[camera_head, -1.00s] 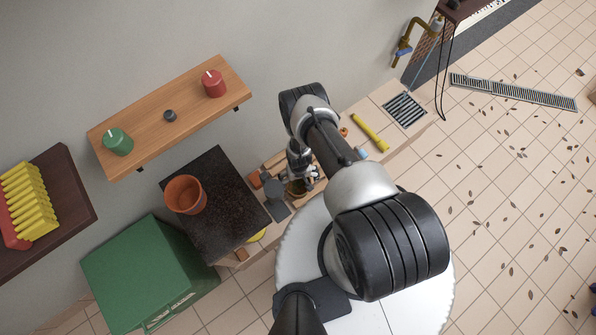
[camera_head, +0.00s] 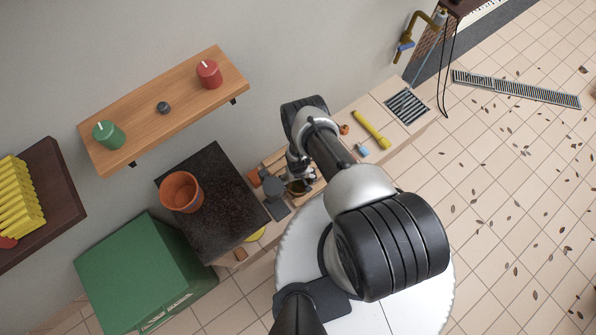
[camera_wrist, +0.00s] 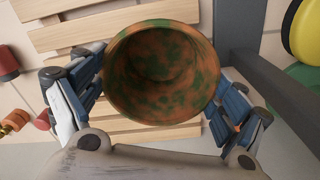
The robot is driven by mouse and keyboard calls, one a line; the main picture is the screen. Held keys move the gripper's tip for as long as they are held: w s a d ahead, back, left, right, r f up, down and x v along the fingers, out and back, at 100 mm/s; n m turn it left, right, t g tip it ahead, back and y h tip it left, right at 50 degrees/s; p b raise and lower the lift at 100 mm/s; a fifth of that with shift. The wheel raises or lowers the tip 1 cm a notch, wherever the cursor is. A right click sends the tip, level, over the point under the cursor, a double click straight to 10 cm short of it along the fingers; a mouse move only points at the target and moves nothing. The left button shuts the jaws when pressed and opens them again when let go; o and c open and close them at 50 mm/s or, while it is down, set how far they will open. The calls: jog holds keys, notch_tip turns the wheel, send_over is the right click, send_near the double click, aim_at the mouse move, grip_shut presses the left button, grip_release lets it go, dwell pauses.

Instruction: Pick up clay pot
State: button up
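A round pot (camera_wrist: 162,72), mottled orange-brown and green, stands open-mouthed between the two fingers of my gripper (camera_wrist: 160,90) in the wrist view. One finger is on each side of its rim. Whether the pads press on it is not clear. In the head view my gripper (camera_head: 301,178) is low over the counter, with the mottled pot (camera_head: 297,188) small and partly hidden beneath it. A plain orange clay pot (camera_head: 181,191) stands upright on a dark stone slab (camera_head: 225,215) to the left, apart from my gripper.
Wooden slats (camera_wrist: 95,28) lie under the mottled pot. A grey bar (camera_wrist: 275,80) and a yellow round thing (camera_wrist: 304,30) are at its right in the wrist view. A wooden shelf (camera_head: 135,118) with candles is on the wall. A yellow tube (camera_head: 371,129) lies farther along the counter.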

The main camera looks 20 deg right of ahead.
jog(key=c, duration=0.9)
jog(key=shift+c, duration=0.2)
